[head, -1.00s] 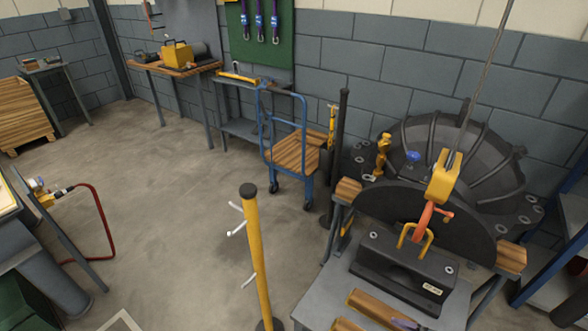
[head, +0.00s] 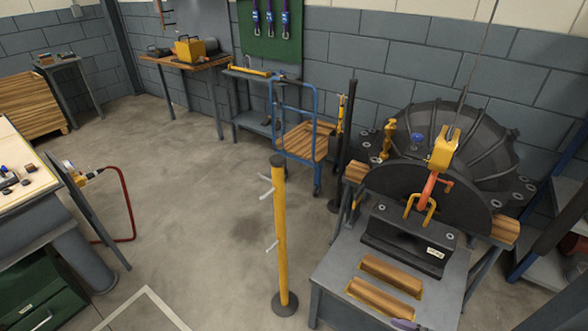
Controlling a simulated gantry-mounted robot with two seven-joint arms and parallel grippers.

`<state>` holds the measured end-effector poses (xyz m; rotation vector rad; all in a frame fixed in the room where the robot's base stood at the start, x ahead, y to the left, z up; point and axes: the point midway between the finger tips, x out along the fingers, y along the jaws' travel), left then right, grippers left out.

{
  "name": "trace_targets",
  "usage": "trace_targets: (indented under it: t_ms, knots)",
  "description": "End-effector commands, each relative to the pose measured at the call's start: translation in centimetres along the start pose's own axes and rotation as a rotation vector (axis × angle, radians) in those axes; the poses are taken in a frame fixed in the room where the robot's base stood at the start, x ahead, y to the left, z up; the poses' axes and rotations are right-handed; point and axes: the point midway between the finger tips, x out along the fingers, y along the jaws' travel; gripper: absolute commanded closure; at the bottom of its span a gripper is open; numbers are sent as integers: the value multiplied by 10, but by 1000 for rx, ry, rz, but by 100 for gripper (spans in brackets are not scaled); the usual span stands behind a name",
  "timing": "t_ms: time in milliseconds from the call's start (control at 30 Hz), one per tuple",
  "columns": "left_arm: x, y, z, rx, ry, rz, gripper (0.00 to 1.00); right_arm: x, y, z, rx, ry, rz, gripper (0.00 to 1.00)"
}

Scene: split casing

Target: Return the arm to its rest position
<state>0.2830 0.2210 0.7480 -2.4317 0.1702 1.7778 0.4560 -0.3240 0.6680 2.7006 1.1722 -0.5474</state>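Neither of my arms nor my grippers shows in the head view. The split casing's dark half (head: 428,195) stands at the right with its flat face toward me, beside a large ribbed dark casing body (head: 460,148) against the wall. A yellow hoist block (head: 444,147) hangs on a cable, and its orange hook (head: 428,187) meets a yellow shackle (head: 420,210) on top of a dark block (head: 408,241). I cannot tell whether the cable is taut. The block appears to sit on a grey stand (head: 345,272).
Two wooden bearers (head: 385,298) lie on the stand's front. A yellow post (head: 280,240) with white hooks stands in the middle. A blue trolley (head: 305,145) is behind it. A workbench (head: 30,195) with small parts and a green drawer cabinet (head: 40,300) are left. The floor between is clear.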

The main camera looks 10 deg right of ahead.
Motion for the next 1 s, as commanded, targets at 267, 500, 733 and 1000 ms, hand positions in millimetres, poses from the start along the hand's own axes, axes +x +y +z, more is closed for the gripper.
trace_targets:
  t_ms: [267,500,733,1000]
  knots:
    - [-22,1,-8,-3,3,4,17,17,-83,1,124,55,-56,17]
    - [-41,0,-16,-3,9,4,17,43,-149,-47,167,86,2,17]
    - [-56,-2,-18,4,1,-2,17,47,-175,-102,197,-34,205,17]
    - [-66,-4,-21,7,1,-5,17,-9,-173,-144,334,-345,465,17]
